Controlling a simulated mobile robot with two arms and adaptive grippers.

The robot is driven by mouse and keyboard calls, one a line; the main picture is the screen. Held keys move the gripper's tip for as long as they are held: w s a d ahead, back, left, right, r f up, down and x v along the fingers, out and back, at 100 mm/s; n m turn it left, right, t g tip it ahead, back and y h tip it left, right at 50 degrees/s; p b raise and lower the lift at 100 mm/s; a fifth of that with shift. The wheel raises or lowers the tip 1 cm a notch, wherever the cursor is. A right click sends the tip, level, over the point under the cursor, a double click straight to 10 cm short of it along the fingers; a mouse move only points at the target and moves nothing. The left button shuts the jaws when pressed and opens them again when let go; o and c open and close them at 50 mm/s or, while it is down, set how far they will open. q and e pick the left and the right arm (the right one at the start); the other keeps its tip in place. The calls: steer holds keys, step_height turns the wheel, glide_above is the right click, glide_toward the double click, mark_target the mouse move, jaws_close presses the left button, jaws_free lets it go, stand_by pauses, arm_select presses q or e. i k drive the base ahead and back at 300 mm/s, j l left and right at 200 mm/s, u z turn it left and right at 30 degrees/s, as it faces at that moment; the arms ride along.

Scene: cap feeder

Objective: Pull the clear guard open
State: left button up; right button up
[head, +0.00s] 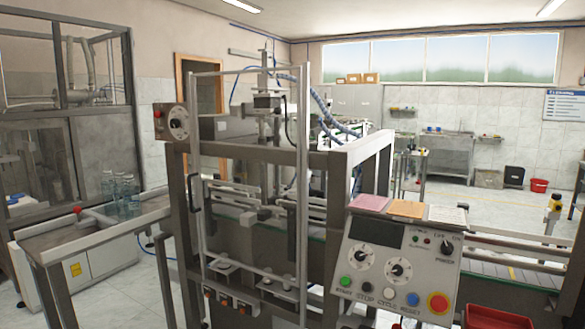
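The clear guard (302,170) is a tall, thin, light metal frame at the front of the capping machine (225,130), left of centre in the head view. Its clear pane is hard to make out, and the machine's parts show through it. Neither of my grippers is in view.
A control panel (360,262) with dials and buttons stands right of the guard, with a red bin (498,317) beside it. A side table (75,240) with clear bottles (122,196) juts out at left. A conveyor (505,268) runs right. Open floor (125,285) shows at lower left.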

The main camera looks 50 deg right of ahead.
mark_target(197, 174)
steer(key=z, duration=1.15)
steer(key=i+j, duration=0.1)
steer(key=j, duration=0.15)
steer(key=i+j+z, duration=0.1)
steer(key=i+j, duration=0.05)
steer(key=j, duration=0.05)
